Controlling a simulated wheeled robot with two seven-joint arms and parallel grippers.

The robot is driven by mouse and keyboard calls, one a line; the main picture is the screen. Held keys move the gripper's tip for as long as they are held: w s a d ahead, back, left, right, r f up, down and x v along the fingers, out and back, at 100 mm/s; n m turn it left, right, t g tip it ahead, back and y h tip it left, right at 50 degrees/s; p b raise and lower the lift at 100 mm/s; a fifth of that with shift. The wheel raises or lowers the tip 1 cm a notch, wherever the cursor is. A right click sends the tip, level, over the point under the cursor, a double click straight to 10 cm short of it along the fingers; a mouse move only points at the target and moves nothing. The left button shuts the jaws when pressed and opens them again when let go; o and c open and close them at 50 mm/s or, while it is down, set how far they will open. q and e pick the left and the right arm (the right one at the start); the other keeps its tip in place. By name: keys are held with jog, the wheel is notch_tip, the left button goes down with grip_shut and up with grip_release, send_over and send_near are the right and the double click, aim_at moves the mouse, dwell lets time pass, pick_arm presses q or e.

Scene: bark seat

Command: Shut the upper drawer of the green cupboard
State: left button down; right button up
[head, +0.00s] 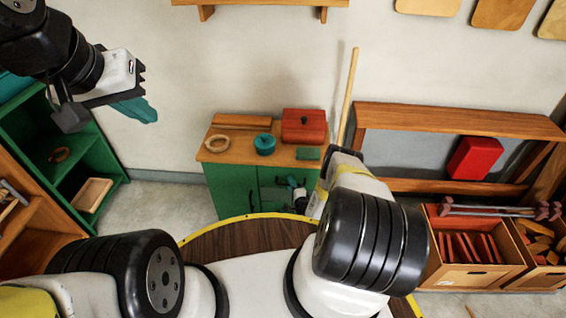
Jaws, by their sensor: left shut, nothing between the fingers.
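The green cupboard (231,189) stands against the back wall, with a wooden top.
On the cupboard top are a teal pot (264,144), a red box (304,126) and a small green block (308,153). A broom handle (348,95) leans beside it. A green shelf (105,158) stands left. Crates (457,275) and a wooden bench (455,119) stand right.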

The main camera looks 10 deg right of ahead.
jog(key=shift+w+r, duration=0.1)
jog(key=shift+r, duration=0.1)
jog(key=a+v, duration=0.1)
jog(key=v, duration=0.6)
jog(key=shift+s+d, duration=0.5)
jog(key=shift+f, duration=0.2)
